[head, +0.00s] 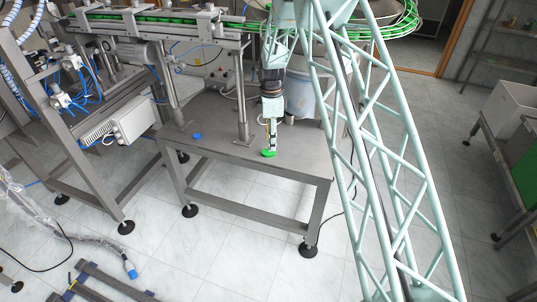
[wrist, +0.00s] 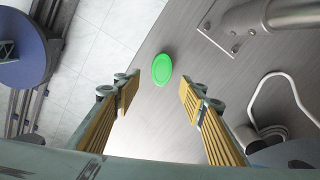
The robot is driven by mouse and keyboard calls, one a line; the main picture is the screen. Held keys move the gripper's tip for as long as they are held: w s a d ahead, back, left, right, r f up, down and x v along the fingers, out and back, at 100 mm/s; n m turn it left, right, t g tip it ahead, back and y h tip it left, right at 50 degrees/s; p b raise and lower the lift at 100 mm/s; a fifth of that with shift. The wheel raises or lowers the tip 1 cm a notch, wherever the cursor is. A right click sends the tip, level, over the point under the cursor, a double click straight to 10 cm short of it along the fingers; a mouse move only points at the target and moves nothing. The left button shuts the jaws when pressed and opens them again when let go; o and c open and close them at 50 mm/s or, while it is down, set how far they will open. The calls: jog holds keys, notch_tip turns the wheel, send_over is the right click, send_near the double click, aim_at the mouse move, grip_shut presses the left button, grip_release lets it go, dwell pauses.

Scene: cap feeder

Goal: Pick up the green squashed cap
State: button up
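The green cap (wrist: 162,68) lies on the grey metal table (wrist: 150,125), near the table's edge in the wrist view. It looks like a flat green oval with a rim. In the wrist view my gripper (wrist: 157,95) is open, with its two yellow-padded fingers apart. The cap shows between and beyond the fingertips, and nothing is held. In the head view the green cap (head: 269,153) shows just below my gripper (head: 271,143), near the table's front right. The exact gap between the fingertips and the cap cannot be told.
A blue cap (head: 197,136) lies on the table to the left. A conveyor (head: 150,22) runs above the table's back.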

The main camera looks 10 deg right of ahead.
aim_at(269, 153)
jog(key=shift+f, duration=0.25)
jog(key=shift+f, duration=0.1)
jog(key=shift+w+f+b, duration=0.1)
jog(key=shift+f+b, duration=0.45)
jog(key=shift+f, duration=2)
jog(key=shift+c, duration=0.9)
jog(key=c, duration=0.5)
